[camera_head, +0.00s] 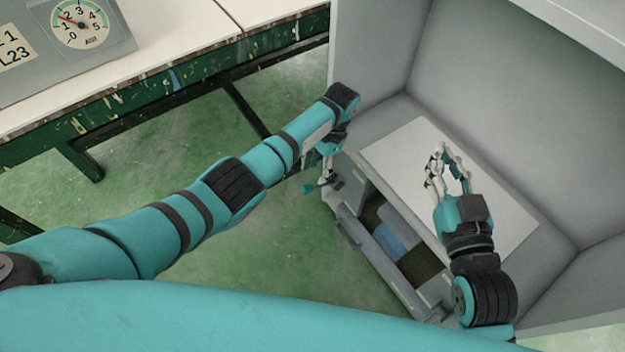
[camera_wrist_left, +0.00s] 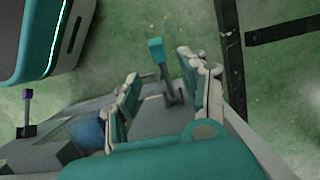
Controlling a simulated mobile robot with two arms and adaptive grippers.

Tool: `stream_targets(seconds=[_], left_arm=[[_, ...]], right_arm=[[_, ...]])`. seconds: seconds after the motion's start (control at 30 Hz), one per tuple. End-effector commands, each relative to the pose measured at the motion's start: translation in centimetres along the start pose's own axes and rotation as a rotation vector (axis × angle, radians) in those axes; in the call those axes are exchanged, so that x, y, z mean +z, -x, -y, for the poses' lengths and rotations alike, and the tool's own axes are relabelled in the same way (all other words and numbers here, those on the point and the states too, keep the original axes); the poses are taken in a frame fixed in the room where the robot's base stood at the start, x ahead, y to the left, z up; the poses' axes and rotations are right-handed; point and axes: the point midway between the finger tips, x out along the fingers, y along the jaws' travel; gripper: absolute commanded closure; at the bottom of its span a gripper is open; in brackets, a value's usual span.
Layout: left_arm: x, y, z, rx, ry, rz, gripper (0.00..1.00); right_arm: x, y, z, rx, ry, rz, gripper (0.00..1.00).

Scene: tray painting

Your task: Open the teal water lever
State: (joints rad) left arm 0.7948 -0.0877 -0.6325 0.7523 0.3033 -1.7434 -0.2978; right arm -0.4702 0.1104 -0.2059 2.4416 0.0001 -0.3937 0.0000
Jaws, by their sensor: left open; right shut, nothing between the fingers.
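The teal water lever (camera_wrist_left: 156,50) stands out from the front of the grey cabinet, its teal handle on a grey stem. In the head view its handle (camera_head: 308,188) shows small beside the cabinet's left corner. My left gripper (camera_wrist_left: 163,82) is open, with one finger on each side of the lever in the wrist view; I cannot tell whether either finger touches it. In the head view the left gripper (camera_head: 329,172) is partly hidden by its own arm. My right gripper (camera_head: 446,160) is shut and empty above the white sheet.
The grey booth (camera_head: 490,90) has tall walls and a white sheet (camera_head: 400,150) on its floor. A purple-tipped lever (camera_wrist_left: 27,96) stands further left in the wrist view. A workbench (camera_head: 180,45) with a gauge (camera_head: 80,22) is at upper left. Green floor lies between.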

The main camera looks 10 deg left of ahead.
Motion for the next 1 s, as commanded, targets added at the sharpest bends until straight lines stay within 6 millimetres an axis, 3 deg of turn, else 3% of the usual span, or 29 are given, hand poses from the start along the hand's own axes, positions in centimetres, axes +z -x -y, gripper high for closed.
stream_targets(seconds=[0.1,0.3,0.87,1.0], left_arm=[[-0.1,2.2,0.0,-0.001,-0.001,-0.002,0.56],[-0.1,4.3,0.0,0.000,-0.001,0.000,0.56],[0.0,4.6,-0.1,0.000,-0.001,0.001,0.56],[0.0,3.8,-0.6,0.008,0.000,-0.013,0.56]], right_arm=[[0.0,0.0,0.0,0.000,0.000,0.000,1.00],[0.0,0.0,0.0,0.000,0.000,-0.001,1.00],[-0.1,0.0,0.0,0.000,0.000,-0.002,1.00],[0.5,0.1,-0.1,0.001,0.001,0.024,1.00]])
